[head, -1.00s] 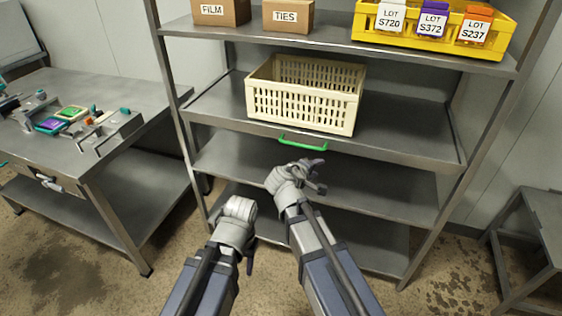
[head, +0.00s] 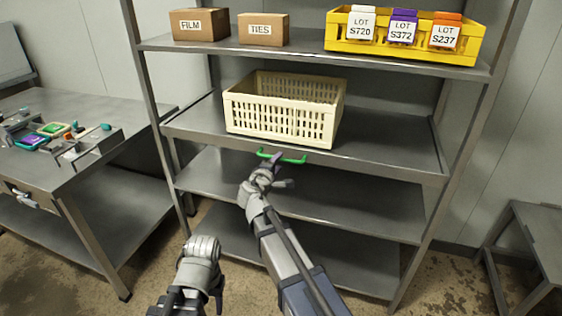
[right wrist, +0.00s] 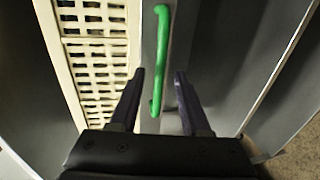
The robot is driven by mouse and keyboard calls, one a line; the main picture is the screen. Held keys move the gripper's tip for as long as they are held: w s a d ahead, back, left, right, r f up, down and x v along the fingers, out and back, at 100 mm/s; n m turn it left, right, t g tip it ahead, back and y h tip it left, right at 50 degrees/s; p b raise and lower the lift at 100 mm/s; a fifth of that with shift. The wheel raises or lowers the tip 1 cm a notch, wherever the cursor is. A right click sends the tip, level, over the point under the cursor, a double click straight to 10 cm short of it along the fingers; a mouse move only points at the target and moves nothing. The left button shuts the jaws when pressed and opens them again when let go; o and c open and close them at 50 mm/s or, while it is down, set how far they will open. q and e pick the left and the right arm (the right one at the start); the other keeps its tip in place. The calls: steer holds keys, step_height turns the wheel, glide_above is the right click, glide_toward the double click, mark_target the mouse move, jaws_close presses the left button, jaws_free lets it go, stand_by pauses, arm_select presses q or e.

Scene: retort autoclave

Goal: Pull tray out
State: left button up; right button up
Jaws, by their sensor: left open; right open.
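The tray is a grey metal shelf (head: 390,149) with a green handle (head: 293,160) on its front edge, in the middle of the rack. In the right wrist view the green handle (right wrist: 160,60) lies lengthwise, its near end between the open fingers. My right gripper (head: 277,163) is open at the handle's left part; its fingers (right wrist: 157,88) straddle the handle without visibly closing on it. A cream slotted basket (head: 283,108) stands on the tray. It also shows in the right wrist view (right wrist: 95,60). My left gripper (head: 217,290) is low at the front, apart from the rack, and open.
A yellow crate (head: 400,53) with lot-labelled containers and two cardboard boxes, FILM (head: 200,24) and TIES (head: 262,29), stand on the upper shelf. A metal workbench (head: 95,165) is at left and a small metal table (head: 535,225) at right.

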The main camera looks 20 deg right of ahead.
steer(key=x, duration=0.4)
steer(key=shift+b, duration=0.3)
jaws_close()
stand_by(1.1)
